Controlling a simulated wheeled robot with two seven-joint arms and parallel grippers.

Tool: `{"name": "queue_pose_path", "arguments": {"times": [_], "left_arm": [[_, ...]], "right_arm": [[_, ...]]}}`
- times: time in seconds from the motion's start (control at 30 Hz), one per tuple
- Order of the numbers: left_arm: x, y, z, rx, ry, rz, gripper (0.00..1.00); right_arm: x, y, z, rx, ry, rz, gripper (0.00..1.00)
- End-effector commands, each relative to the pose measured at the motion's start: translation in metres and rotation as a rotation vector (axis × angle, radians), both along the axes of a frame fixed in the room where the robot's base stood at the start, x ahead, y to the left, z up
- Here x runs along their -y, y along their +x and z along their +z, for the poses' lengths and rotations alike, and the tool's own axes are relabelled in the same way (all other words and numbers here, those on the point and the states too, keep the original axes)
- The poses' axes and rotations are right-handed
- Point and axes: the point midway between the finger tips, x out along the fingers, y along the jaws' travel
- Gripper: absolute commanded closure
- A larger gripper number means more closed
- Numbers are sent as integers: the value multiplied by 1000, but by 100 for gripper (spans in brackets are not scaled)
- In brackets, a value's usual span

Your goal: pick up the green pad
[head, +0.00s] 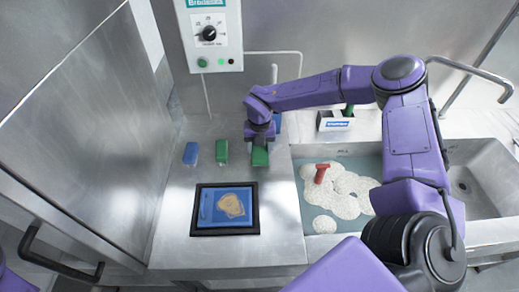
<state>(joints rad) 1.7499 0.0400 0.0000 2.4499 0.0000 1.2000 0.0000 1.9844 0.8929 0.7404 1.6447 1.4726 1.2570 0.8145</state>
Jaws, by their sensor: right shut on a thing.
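A green pad (260,157) is at the end of my right gripper (260,143), which is shut on it from above. The pad is over the steel counter left of the sink; I cannot tell whether it touches the counter. The jaws hide its upper part. A second green pad (222,152) lies on the counter just to the left, apart from the gripper. My left gripper is not in view.
A blue pad (191,153) lies further left. A black-framed tray (196,222) with a blue inside and a tan piece is in front. The sink (375,158) at right holds water, foam and a red-handled tool (321,173). A control box (210,38) hangs behind.

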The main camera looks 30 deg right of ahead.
Motion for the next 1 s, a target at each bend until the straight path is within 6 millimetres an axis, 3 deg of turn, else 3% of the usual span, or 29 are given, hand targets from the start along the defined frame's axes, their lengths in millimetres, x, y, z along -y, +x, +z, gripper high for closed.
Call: {"name": "queue_pose_path", "arguments": {"times": [0.07, 0.3, 0.43, 0.6, 1.0], "left_arm": [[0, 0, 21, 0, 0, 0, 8], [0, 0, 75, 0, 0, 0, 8], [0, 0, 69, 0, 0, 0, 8], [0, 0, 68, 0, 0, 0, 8], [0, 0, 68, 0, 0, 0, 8]], "right_arm": [[-1, 0, 27, 2, 1, 1, 68], [-37, -45, 90, 1, 3, 5, 68], [-62, -75, 96, 1, 2, 5, 68], [-81, -98, 108, 2, 1, 2, 68], [-89, -108, 114, 1, 1, -1, 68]]}}
